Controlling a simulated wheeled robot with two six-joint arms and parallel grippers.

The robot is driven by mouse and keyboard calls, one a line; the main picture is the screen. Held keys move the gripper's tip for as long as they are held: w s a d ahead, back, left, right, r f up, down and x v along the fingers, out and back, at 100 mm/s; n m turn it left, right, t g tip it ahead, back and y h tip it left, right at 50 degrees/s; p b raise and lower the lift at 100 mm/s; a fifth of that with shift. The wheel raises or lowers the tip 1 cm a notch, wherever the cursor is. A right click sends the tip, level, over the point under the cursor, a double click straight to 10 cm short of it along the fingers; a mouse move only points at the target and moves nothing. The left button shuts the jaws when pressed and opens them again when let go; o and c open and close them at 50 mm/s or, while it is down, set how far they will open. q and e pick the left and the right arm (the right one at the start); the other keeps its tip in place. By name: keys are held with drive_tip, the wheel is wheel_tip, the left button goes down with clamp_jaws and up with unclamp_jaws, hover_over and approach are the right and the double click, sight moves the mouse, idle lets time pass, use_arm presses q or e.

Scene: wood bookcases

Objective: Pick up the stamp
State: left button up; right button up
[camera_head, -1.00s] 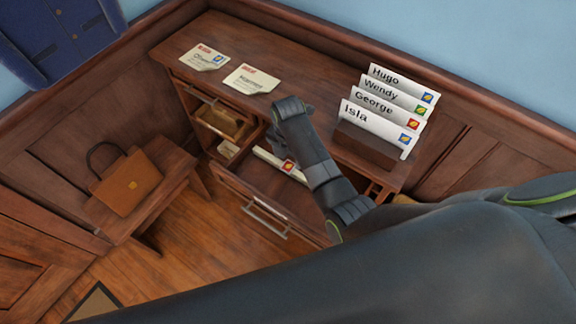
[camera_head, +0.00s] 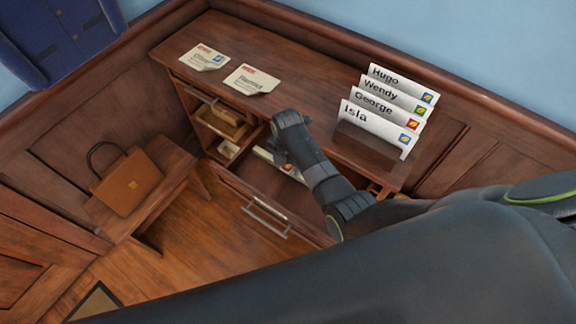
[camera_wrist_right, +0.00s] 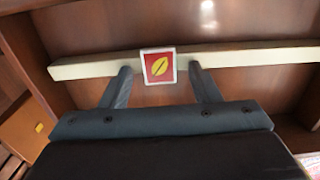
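The stamp (camera_wrist_right: 158,66) is a small red square with a white edge and a yellow leaf, lying at a long cream strip (camera_wrist_right: 95,66) in the open drawer (camera_head: 268,182). My right gripper (camera_wrist_right: 160,72) is open, with one finger on each side of the stamp and a small gap on both sides. My left gripper is not in view.
A rack holds several named envelopes (camera_head: 380,125) on the desk's right. Two letters (camera_head: 204,58) (camera_head: 251,79) lie on the desk top (camera_head: 300,75). An open compartment (camera_head: 218,122) is left of the drawer. A briefcase (camera_head: 128,184) stands on a bench.

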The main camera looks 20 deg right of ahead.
sight(287, 167)
drive_tip(key=c, duration=0.9)
drive_tip(key=shift+c, duration=0.2)
wheel_tip(287, 167, up, 10)
